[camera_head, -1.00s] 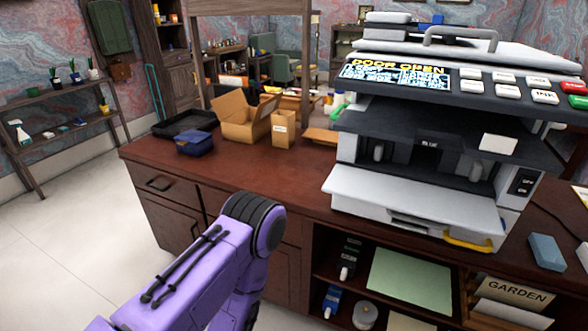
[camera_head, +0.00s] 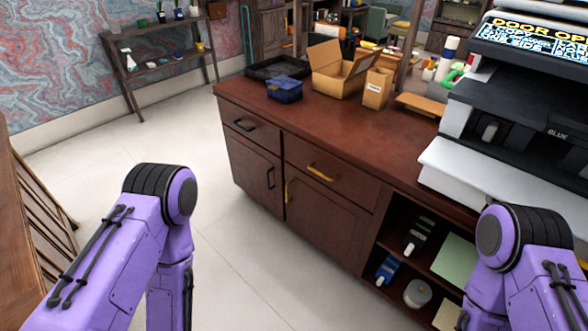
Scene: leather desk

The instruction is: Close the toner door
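The copier (camera_head: 478,155) stands on the reddish wooden desk at the right and is cut off by the frame edge. Its screen (camera_head: 530,38) shows the start of a "DOOR OP..." message. The white front panel that may be the toner door (camera_head: 452,175) juts out below the dark opening; it looks lowered, and my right arm covers part of it. My two purple arms come in low at the left and right. Neither gripper is in view.
The wooden desk (camera_head: 330,128) has drawers, cupboards and open shelves below. An open cardboard box (camera_head: 338,72), a blue box (camera_head: 285,90) and a black tray stand on its far left. The pale floor (camera_head: 200,130) is clear; a wooden piece stands at the far left.

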